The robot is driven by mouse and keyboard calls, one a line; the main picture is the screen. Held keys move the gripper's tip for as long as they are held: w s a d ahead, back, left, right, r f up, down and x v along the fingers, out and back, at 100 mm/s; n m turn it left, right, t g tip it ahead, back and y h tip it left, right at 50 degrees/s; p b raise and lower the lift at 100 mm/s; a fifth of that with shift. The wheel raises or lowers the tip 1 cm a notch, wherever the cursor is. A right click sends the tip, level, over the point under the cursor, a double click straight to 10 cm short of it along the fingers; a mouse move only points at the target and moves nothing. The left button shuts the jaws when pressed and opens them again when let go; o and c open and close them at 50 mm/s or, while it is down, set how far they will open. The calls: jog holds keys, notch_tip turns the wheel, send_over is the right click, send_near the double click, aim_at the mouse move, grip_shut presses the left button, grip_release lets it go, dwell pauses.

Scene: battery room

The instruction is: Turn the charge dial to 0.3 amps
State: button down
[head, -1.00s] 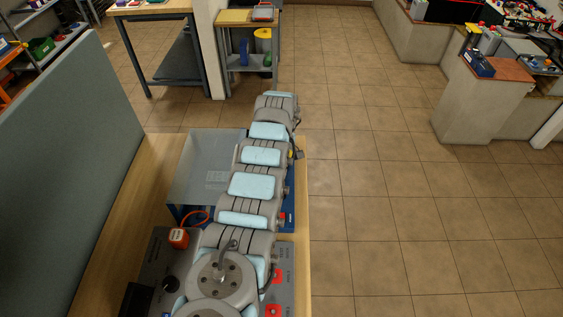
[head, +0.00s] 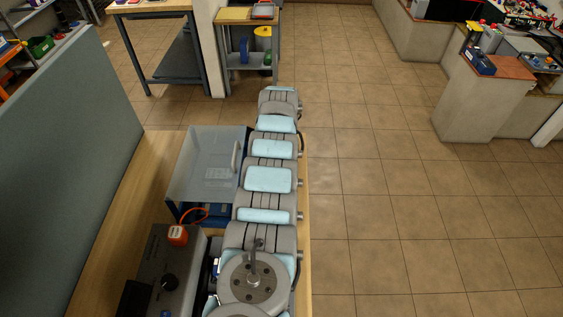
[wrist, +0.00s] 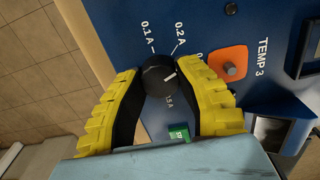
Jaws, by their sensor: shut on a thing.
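The charge dial (wrist: 158,82) is a round black knob with a short white pointer line, on a blue panel (wrist: 215,40) in the wrist view. White labels 0.1 A (wrist: 149,37) and 0.2 A (wrist: 180,38) are printed around it. Another label, partly covered and seeming to end in 5 A, lies just below the knob. I cannot read a 0.3 A label or tell exactly which mark the pointer meets. My gripper (wrist: 160,73), with yellow ribbed fingers and black pads, is shut on the dial, one finger at each side. The head view does not show my gripper.
An orange square with a grey button (wrist: 229,69) and the text TEMP 3 are right of the dial. In the head view, a grey box (head: 151,262) with a black knob and an orange part stands before a clear-covered blue unit (head: 207,165). A partition (head: 70,160) stands left; floor is open right.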

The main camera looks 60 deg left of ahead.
jog(key=shift+f+m, duration=0.15)
jog(key=shift+m, duration=1.95)
jog(key=c, duration=0.6)
grip_release()
jog(key=shift+r, duration=0.2)
notch_tip(320, 180, up, 12)
jog(key=shift+w+f, duration=0.1)
